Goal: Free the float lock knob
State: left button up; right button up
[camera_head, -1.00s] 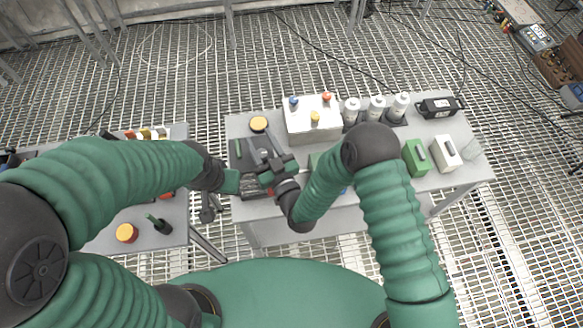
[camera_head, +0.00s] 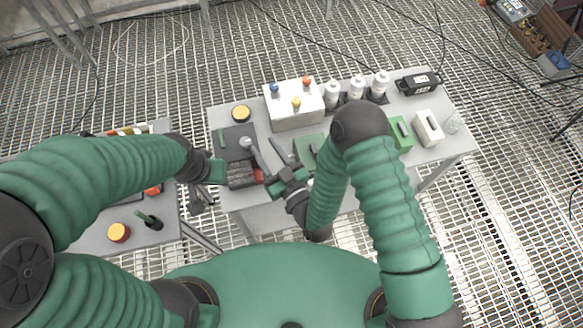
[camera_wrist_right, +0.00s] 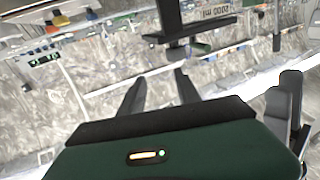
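A dark device (camera_head: 232,138) stands at the left end of the right-hand table. It has a grey lever with a round knob (camera_head: 246,143), a ribbed dark block (camera_head: 240,181) and a red part (camera_head: 258,175). I cannot tell for certain which part is the float lock knob. My right gripper (camera_head: 275,160) is just right of the device. In the right wrist view its two fingers (camera_wrist_right: 158,88) are apart with nothing held between them. My left gripper (camera_head: 206,194) is at the table's left edge, left of the ribbed block; its finger opening is unclear.
A white box (camera_head: 296,113) with coloured knobs, white bottles (camera_head: 357,88) and a black case (camera_head: 418,82) stand along the back. A green box (camera_head: 401,135) and a white box (camera_head: 428,128) are at the right. The left table (camera_head: 90,240) is separated by a gap.

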jog(key=s+d+b, duration=0.2)
jog(key=s+d, duration=0.3)
jog(key=d, duration=0.2)
jog(key=shift+s+r+b, duration=0.15)
jog(key=shift+s+b, duration=0.2)
jog(key=shift+b, duration=0.05)
dwell(0.5)
jog(key=shift+a, duration=0.15)
